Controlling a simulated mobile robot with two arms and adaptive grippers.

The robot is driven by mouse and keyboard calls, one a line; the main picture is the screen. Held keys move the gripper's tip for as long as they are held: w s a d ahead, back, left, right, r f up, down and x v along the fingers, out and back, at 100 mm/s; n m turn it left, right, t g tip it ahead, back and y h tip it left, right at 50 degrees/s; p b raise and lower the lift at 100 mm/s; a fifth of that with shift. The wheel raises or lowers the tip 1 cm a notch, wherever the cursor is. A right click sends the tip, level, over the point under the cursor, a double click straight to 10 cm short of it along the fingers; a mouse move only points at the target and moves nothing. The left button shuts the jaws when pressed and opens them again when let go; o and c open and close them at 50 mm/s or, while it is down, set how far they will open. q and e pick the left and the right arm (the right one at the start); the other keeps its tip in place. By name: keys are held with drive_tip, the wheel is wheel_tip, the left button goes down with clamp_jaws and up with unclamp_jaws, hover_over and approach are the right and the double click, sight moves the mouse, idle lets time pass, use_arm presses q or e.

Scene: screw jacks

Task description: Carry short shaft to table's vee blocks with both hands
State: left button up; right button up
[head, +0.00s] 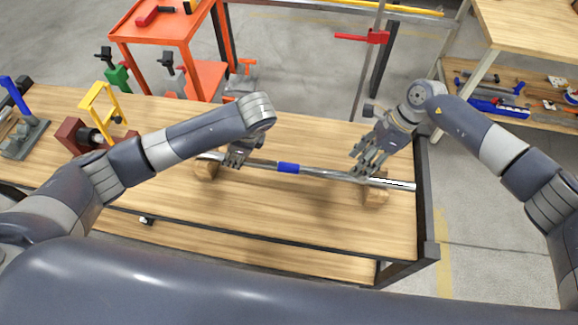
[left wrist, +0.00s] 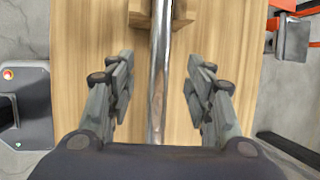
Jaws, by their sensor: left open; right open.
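The short shaft (head: 320,173) is a shiny metal rod with a blue band around its middle. It lies across two wooden vee blocks, the left block (head: 206,171) and the right block (head: 375,193), on the wooden table (head: 300,220). My left gripper (head: 236,158) is at the shaft's left part, near the left block. In the left wrist view its open fingers (left wrist: 158,85) stand on either side of the shaft (left wrist: 158,70), apart from it, with a wooden block (left wrist: 143,14) beyond. My right gripper (head: 362,160) is open at the shaft's right part, just by the right block.
A yellow frame (head: 100,103) and a dark red vise-like tool (head: 80,135) stand on the table's left. An orange cart (head: 150,30) stands behind. A shelf bench (head: 530,40) is at the back right. The table's front middle is clear.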

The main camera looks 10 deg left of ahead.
use_arm(q)
drive_tip(key=x, duration=0.4)
drive_tip(key=shift+a, duration=0.1)
use_arm(e)
drive_tip(key=x, duration=0.4)
drive_tip(key=shift+s, duration=0.1)
use_arm(q)
drive_tip(key=shift+w+a+f, duration=0.15)
drive_tip(key=shift+a+f, duration=0.05)
drive_tip(key=shift+f, duration=0.45)
use_arm(e)
drive_tip(key=shift+a+f, duration=0.3)
drive_tip(key=shift+f, duration=0.35)
use_arm(q)
drive_tip(key=shift+c, duration=0.3)
use_arm(e)
drive_tip(key=shift+s, duration=0.1)
drive_tip(key=shift+c, duration=0.3)
use_arm(q)
clamp_jaws()
use_arm(e)
clamp_jaws()
use_arm(q)
drive_tip(key=shift+w+r, duration=0.2)
drive_tip(key=shift+r, duration=0.1)
use_arm(e)
drive_tip(key=shift+w+r, duration=0.25)
drive_tip(key=shift+r, duration=0.1)
